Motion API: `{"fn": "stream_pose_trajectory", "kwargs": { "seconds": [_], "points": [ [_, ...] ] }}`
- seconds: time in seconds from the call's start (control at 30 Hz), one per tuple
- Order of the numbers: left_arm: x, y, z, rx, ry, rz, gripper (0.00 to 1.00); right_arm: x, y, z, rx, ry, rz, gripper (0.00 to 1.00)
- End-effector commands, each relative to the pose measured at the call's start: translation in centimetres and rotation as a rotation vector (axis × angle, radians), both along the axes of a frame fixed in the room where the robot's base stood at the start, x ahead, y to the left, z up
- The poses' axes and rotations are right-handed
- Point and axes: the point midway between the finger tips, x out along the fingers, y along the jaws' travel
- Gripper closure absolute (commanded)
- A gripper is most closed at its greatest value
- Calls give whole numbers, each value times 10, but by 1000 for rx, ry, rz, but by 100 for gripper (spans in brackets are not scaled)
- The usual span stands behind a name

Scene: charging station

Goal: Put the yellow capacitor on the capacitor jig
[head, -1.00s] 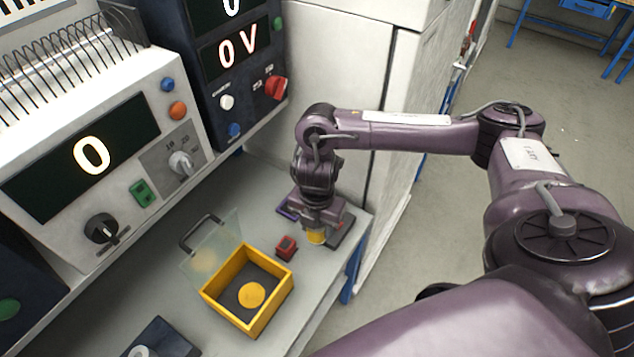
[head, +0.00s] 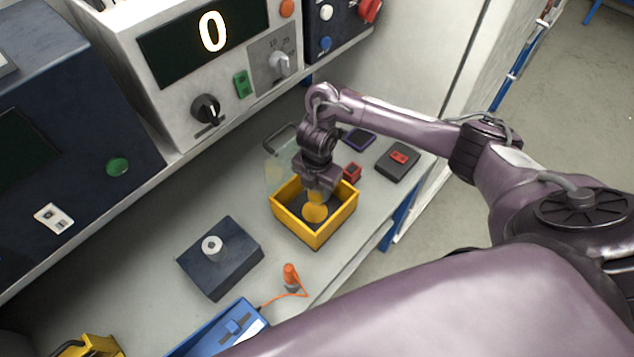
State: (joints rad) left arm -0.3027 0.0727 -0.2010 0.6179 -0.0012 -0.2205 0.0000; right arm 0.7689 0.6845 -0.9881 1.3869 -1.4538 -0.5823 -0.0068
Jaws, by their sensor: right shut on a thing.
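The yellow capacitor (head: 316,195) is held in my right gripper (head: 318,186), which is shut on it and points down. The gripper hides most of the capacitor. Both are over a yellow square open box (head: 293,230) with a dark floor and a round yellow disc (head: 315,213) in it; this box looks like the capacitor jig. The capacitor appears just above the disc, and I cannot tell whether they touch. The clear lid (head: 279,170) of the box stands open at the back. My left gripper is not in view.
A small red block (head: 352,172) and a dark pad with a red part (head: 397,160) lie right of the box. A dark block with a white ring (head: 219,257), an orange plug (head: 290,275) and a blue device (head: 222,332) are nearer. Instruments line the back.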

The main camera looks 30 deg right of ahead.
Motion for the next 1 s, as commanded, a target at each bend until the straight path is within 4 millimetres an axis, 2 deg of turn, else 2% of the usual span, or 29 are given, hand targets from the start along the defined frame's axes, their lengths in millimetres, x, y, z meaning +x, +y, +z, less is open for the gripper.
{"fn": "stream_pose_trajectory", "kwargs": {
  "seconds": [0.03, 0.13, 0.4, 0.57, 1.0],
  "points": [
    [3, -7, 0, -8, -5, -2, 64, 1, 1, -1, 2, 0, 0, 84],
    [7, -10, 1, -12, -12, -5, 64, 1, 1, -1, 2, 0, 0, 84],
    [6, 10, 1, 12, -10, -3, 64, 1, 1, -1, 1, 0, 0, 84],
    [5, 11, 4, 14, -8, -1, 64, 0, 1, 0, 2, 1, 0, 84],
    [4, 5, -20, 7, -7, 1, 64, 0, 2, -32, 2, 1, -1, 84]
  ]
}}
